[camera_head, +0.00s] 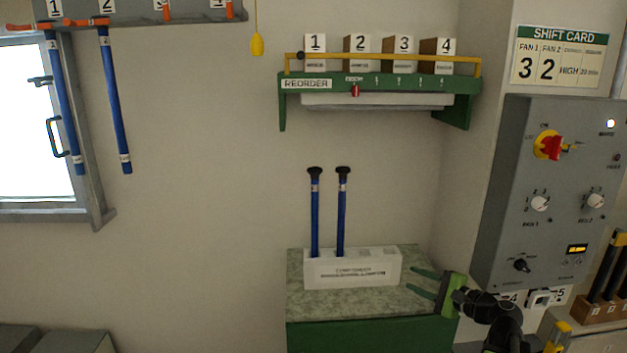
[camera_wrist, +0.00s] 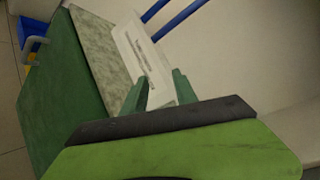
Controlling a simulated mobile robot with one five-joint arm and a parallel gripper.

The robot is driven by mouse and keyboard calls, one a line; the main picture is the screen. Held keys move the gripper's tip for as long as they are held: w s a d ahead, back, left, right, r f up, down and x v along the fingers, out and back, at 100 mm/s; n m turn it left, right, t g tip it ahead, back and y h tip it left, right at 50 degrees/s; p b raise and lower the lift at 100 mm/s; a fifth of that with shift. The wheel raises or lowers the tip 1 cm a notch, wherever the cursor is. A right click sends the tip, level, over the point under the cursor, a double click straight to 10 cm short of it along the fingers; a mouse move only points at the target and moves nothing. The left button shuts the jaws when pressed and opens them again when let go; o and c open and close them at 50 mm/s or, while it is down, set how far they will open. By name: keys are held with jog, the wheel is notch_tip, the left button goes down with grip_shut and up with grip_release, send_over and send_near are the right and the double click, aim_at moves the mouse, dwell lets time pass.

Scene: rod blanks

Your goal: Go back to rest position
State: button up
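My gripper (camera_head: 410,277) is at the right end of the green cabinet's speckled top (camera_head: 318,299), pointing left. Its two green fingers are apart with nothing between them. In the wrist view my gripper (camera_wrist: 158,85) shows its fingers spread, with the white rod holder (camera_wrist: 133,45) beyond them. The holder (camera_head: 350,273) stands on the cabinet top to the left of my fingertips, with a gap between. Two blue rods with black caps, one (camera_head: 314,215) left and one (camera_head: 341,215) right, stand upright in it.
A grey control panel (camera_head: 520,250) with knobs is on the right, close above my arm. A green reorder shelf (camera_head: 375,83) with numbered boxes hangs above the cabinet. Two blue rods (camera_head: 117,120) hang from a rack at upper left.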

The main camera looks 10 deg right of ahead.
jog(key=s+a+f+n+g+p, duration=0.1)
jog(key=a+f+n+g, duration=0.25)
jog(key=a, duration=0.65)
jog(key=s+a+f+n+g+p, duration=0.1)
jog(key=a+f+n+g, duration=0.25)
jog(key=a, duration=0.65)
jog(key=s+a+f+n+g+p, duration=0.1)
jog(key=s+a+f+n+g, duration=0.2)
jog(key=a, duration=0.7)
jog(key=s+d+f+n+g+h, duration=0.4)
jog(key=s+d+f+n+h, duration=0.2)
jog(key=d+n+h, duration=0.1)
jog(key=shift+s+d+f+h, duration=0.15)
jog(key=shift+d+h, duration=0.35)
jog(key=shift+d, duration=0.05)
